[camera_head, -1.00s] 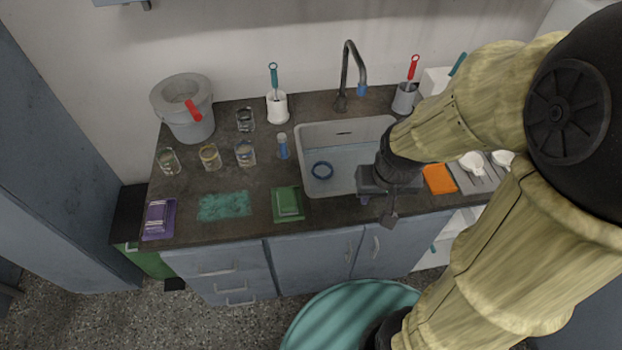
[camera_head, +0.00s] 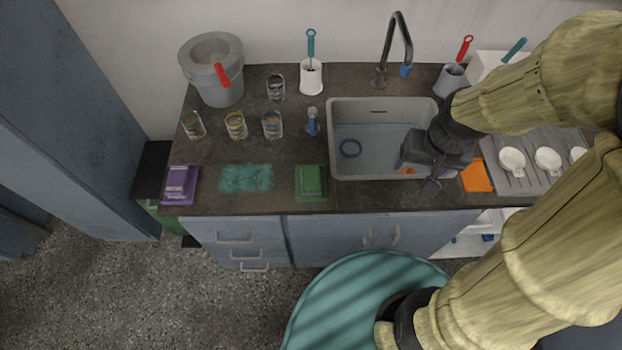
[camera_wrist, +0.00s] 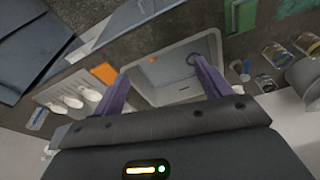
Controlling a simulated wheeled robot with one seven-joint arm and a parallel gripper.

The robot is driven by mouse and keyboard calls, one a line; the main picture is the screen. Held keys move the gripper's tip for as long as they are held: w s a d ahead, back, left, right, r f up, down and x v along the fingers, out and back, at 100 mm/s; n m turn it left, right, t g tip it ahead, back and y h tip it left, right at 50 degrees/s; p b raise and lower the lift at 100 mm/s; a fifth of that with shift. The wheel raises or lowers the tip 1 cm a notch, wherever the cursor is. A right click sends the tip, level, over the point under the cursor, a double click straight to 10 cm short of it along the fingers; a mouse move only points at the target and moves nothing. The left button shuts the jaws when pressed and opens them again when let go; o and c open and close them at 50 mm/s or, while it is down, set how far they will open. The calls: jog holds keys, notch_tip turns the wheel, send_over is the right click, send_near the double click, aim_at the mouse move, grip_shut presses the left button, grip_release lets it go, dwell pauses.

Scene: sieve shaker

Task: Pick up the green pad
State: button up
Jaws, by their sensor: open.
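The green pad (camera_head: 311,181) lies on the dark counter, left of the sink, close to the front edge. It seems to be a smaller green block on a flat green base. In the wrist view the green pad (camera_wrist: 241,15) is at the top, right of centre, partly cut by the frame edge. My gripper (camera_head: 424,170) is over the right part of the sink, well to the right of the pad and apart from it. In the wrist view my gripper (camera_wrist: 160,80) has its two purple fingers spread wide, with nothing between them.
The sink (camera_head: 334,140) holds a blue ring (camera_head: 350,148). A teal patch (camera_head: 246,178) and a purple pad (camera_head: 180,184) lie left of the green pad. An orange cloth (camera_head: 476,175) lies right of the sink.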

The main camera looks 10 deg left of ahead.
jog(key=w+a+f+n+g, duration=0.1)
jog(key=w+a, duration=0.2)
jog(key=a, duration=0.3)
jog(key=w+a+f, duration=0.2)
jog(key=w+a, duration=0.1)
jog(key=a, duration=0.2)
jog(key=n+g, duration=0.1)
send_over(311, 177)
jog(key=f, duration=0.3)
jog(key=shift+w+a+f+b, duration=0.15)
jog(key=shift+w+b, duration=0.05)
jog(key=shift+b, duration=0.1)
notch_tip(311, 177, down, 12)
jog(key=shift+f+p, duration=0.15)
jog(key=shift+p, duration=0.75)
jog(key=shift+s+f+p, duration=0.15)
jog(key=shift+f+p, duration=0.75)
jog(key=shift+f, duration=1.65)
